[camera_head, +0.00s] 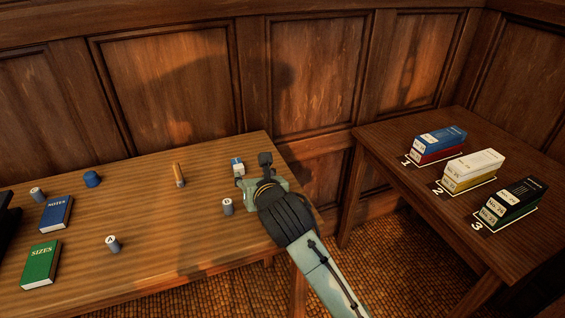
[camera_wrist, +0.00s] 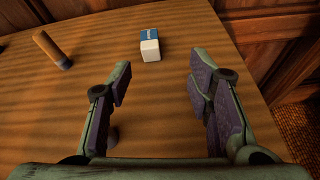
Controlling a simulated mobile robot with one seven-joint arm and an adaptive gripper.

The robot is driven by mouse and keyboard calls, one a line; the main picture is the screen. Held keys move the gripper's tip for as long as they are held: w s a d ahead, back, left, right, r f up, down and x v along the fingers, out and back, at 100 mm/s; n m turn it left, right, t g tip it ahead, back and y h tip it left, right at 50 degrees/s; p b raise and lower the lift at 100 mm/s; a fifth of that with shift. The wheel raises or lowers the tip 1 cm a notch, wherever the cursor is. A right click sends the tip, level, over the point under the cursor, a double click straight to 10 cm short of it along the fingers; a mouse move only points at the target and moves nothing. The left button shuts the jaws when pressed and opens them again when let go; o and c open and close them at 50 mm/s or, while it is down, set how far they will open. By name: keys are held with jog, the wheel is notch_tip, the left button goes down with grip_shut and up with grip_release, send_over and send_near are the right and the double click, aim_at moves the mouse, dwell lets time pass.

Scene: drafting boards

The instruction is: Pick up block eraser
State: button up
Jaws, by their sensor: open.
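The block eraser (camera_head: 238,166) is a small white block with a blue sleeve, lying on the wooden table near its right end. In the wrist view the eraser (camera_wrist: 150,46) lies ahead of my gripper, its white end facing me, between the lines of the two fingers but beyond their tips. My gripper (camera_head: 253,173) is over the table's right end, beside the eraser. In the wrist view my gripper (camera_wrist: 160,80) is open, with wide empty space between the fingers. Nothing touches the eraser there.
A grey lettered cylinder (camera_head: 228,206) is close to my gripper. Notes (camera_head: 56,213) and sizes (camera_head: 40,264) books lie left. Boxes (camera_head: 440,141) sit on another table (camera_head: 390,143). Wood panelling is behind.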

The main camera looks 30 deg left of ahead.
aim_at(238, 165)
jog(key=shift+s+a+f+n, duration=0.15)
jog(key=shift+s+a+n, duration=0.25)
jog(key=shift+n, duration=0.4)
jog(key=shift+a+f, duration=0.1)
jog(key=shift+a, duration=0.1)
jog(key=p+x, duration=0.1)
jog(key=x, duration=0.3)
jog(key=shift+w+a+f+p, duration=0.1)
jog(key=shift+w+a+p, duration=0.05)
jog(key=shift+a+p, duration=0.25)
jog(key=p+x, duration=0.2)
jog(key=x, duration=0.1)
jog(key=p+x, duration=0.1)
jog(key=shift+w+a, duration=0.55)
jog(key=shift+w, duration=0.05)
grip_shut()
